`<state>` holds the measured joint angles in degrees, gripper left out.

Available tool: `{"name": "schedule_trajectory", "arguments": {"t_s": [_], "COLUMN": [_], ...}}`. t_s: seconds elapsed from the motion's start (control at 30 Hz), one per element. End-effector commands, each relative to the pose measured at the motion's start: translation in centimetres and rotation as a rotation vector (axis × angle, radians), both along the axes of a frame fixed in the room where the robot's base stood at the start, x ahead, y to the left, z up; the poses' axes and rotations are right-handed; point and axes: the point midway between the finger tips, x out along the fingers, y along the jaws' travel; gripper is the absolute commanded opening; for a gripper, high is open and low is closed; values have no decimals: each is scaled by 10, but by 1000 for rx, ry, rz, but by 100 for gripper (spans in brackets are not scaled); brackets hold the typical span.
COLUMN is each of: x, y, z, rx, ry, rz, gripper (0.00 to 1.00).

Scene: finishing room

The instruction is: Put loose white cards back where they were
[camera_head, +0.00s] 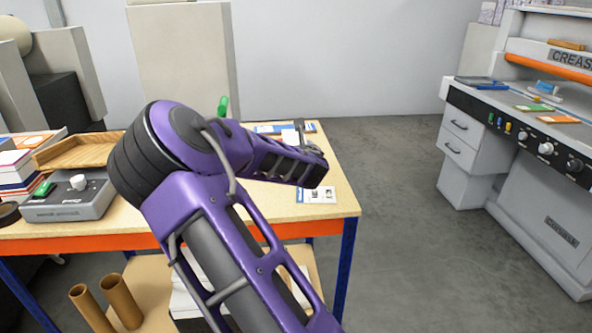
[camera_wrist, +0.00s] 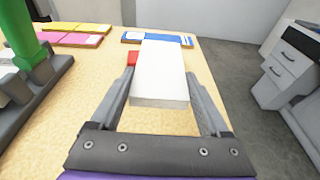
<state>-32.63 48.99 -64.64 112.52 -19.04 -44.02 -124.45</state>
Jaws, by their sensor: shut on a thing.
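A white block-like stack of cards (camera_wrist: 160,78) lies lengthwise between the two fingers of my gripper (camera_wrist: 161,80) in the wrist view. The gripper is shut on its sides. The far end of the stack overlaps a blue-and-white card pile (camera_wrist: 183,40) near the table's far edge. I cannot tell whether the stack touches the table or that pile. In the head view, a small white patch (camera_head: 290,136), probably the same stack, shows behind my arm. My arm hides most of the gripper there.
A small red block (camera_wrist: 133,58) sits left of the stack. Yellow cards (camera_wrist: 88,28), pink cards (camera_wrist: 68,39) and a green-handled tool (camera_wrist: 24,35) are further left. A printed sheet (camera_head: 318,195) lies near the table's right edge. The creasing machine (camera_head: 545,125) stands across open floor.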

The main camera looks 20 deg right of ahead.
Motion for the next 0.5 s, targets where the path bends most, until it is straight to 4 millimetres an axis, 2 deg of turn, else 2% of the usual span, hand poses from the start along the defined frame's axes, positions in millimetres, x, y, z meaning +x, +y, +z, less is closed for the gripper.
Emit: {"name": "schedule_trajectory", "arguments": {"t_s": [0.03,0.1,0.33,0.5], "x": [-1,-1,0,0], "y": [-2,-1,-1,-1], "z": [-13,-23,-41,-66], "rx": [-2,-1,-1,-1], "ry": [3,1,0,1], "rz": [-2,-2,-1,-1], "gripper": [9,9,9,9]}}
